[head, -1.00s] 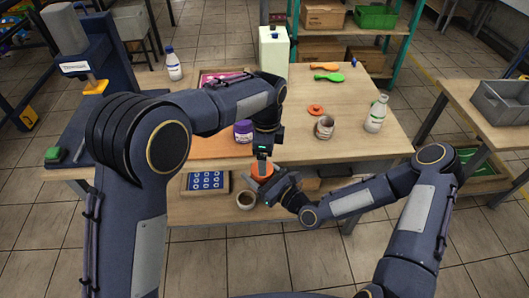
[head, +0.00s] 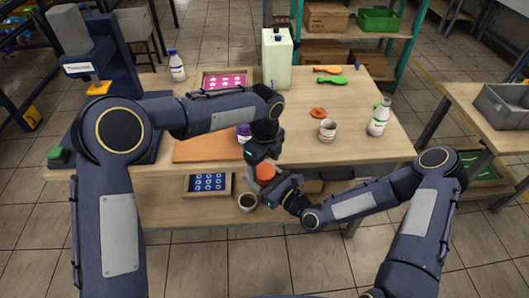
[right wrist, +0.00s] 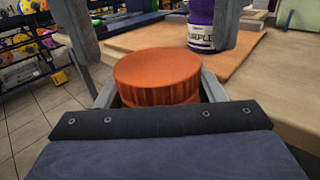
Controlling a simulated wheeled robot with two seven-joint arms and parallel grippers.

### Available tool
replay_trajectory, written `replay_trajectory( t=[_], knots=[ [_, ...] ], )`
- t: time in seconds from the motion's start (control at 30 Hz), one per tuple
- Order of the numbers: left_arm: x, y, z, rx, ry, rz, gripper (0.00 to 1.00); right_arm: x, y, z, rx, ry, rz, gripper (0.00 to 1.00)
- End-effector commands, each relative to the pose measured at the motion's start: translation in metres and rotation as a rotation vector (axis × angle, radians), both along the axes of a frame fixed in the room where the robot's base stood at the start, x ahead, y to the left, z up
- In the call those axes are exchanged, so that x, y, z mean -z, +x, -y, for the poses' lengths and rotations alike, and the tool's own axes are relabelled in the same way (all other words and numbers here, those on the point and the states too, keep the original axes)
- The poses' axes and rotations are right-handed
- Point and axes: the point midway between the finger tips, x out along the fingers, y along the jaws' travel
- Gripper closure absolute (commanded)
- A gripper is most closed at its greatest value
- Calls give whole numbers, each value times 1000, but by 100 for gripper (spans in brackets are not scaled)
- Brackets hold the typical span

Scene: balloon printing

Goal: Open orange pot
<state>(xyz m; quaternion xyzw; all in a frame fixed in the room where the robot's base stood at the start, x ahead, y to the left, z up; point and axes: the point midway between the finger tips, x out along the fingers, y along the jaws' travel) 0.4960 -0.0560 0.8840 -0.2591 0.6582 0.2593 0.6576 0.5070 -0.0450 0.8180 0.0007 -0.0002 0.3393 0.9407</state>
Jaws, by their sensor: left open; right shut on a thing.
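The orange pot (head: 265,173) is held upright in front of the table edge. My right gripper (head: 285,183) is shut on it. In the right wrist view its ridged orange lid (right wrist: 157,72) sits on top, and the grey fingers clasp the pot's sides; its lower body is hidden. My left gripper (head: 263,158) is just above the pot. Its two fingers also show in the right wrist view, spread wide at the left and right of the lid, apart from it.
A purple jar (head: 243,132) stands behind my left gripper on an orange board (head: 205,150). An open pot (head: 327,130), a loose orange lid (head: 318,113) and a white bottle (head: 378,118) stand to the right.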

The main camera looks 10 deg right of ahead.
Motion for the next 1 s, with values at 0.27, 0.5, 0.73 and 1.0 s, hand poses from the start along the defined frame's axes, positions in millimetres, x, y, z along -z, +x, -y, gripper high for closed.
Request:
replay_trajectory(
  t=[0.27, 0.5, 0.73, 1.0],
  knots=[
    [20, 0, 0, -1, 0, -1, 23, -1, 0, 0, 0, 1, 1, 100],
    [21, 0, 0, -1, 0, 0, 23, -1, 0, 0, 0, 1, 1, 100],
    [20, 0, 0, -1, -1, 1, 53, -1, 0, 0, -1, 1, 1, 100],
    [20, 0, 1, -79, -1, 3, 68, -1, 0, -1, -2, 1, 1, 100]
  ],
)
